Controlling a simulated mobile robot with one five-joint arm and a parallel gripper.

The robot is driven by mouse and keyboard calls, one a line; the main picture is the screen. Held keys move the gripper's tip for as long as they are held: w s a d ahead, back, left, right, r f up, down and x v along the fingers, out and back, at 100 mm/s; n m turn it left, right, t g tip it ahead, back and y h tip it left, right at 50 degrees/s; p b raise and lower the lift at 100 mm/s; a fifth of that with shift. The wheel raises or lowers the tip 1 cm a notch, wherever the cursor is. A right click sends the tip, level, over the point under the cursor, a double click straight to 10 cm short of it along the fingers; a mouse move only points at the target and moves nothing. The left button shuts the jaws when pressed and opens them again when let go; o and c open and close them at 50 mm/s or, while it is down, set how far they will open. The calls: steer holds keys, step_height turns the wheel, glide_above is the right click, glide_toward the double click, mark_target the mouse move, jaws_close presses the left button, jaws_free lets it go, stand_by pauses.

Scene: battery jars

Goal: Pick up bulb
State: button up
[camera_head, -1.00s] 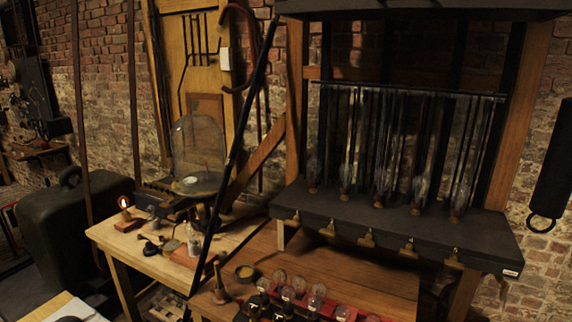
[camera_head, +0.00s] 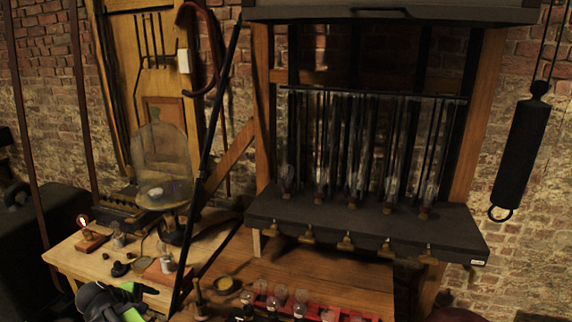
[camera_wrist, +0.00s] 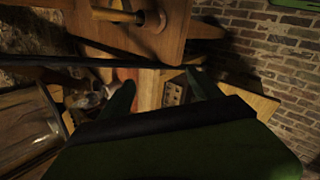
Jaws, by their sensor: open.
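Several clear glass bulbs (camera_head: 280,292) stand in a row along a red holder (camera_head: 328,313) at the front edge of the wooden bench. A small lit bulb (camera_head: 83,221) glows on a wooden base at the left end. My gripper (camera_head: 122,300) is at the lower left of the head view, dark with a green part, left of the bulb row. In the wrist view its two dark fingers (camera_wrist: 163,90) are apart with nothing clearly held between them. I cannot make out a bulb for certain in the wrist view.
A glass dome (camera_head: 160,160) stands at the back left of the bench (camera_head: 340,275). A black shelf (camera_head: 370,225) with several glass tubes rises behind the bulbs. A dark slanted rod (camera_head: 204,170) crosses in front. A black cylinder (camera_head: 521,150) hangs at the right.

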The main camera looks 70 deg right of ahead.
steer(key=s+d+r+n+g+h+p, duration=0.1)
steer(key=s+d+r+n+h, duration=0.15)
steer(key=d+r, duration=0.3)
steer(key=s+d+r+n+h+p, duration=0.1)
steer(key=s+d+r+p, duration=0.1)
steer(key=s+d+r, duration=0.35)
steer(key=s+d+r+n+g+h+p, duration=0.1)
steer(key=s+d+r+h, duration=0.15)
steer(key=d, duration=0.55)
steer(key=n+g+h+p, duration=0.3)
steer(key=n+h, duration=0.1)
steer(key=n, duration=0.4)
glide_toward(283, 174)
steer(key=x, duration=0.7)
steer(key=shift+s+d, duration=0.1)
steer(key=shift+d, duration=0.1)
steer(key=x, duration=0.5)
steer(key=shift+d+f, duration=0.1)
steer(key=shift+d, duration=0.05)
jaws_close()
